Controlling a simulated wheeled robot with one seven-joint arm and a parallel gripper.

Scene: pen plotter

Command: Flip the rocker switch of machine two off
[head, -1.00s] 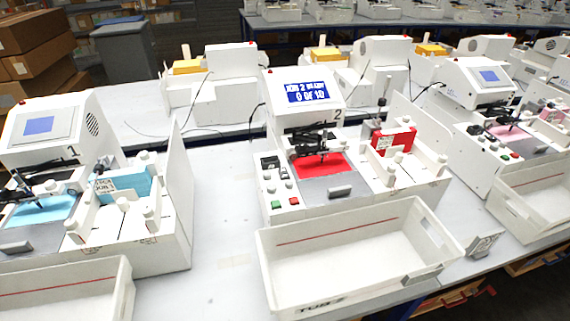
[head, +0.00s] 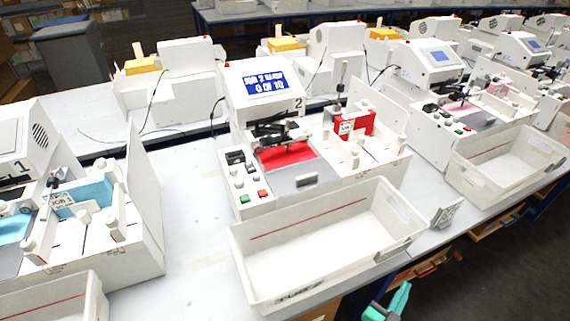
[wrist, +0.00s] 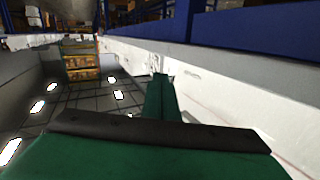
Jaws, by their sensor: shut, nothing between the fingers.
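Machine two (head: 258,110) is a white pen plotter marked 2, with a lit blue screen (head: 265,83) reading job 2 and 0 of 10. A black switch (head: 235,157), which looks like the rocker, sits at the top left of its control panel; which side is pressed is too small to tell. Round knobs and green and red buttons lie below it. My gripper (head: 400,297) is at the bottom edge of the head view, below and right of the machine, far from the switch. Its green fingers show shut and empty in the wrist view (wrist: 160,98).
A white bin (head: 330,240) stands in front of machine two. Red sheets (head: 352,123) stand in the holder at its right. Machine one (head: 20,150) is at the left, with free table (head: 195,225) between. Another plotter (head: 430,65) stands at the right. Open drawers (head: 440,262) jut out below the table.

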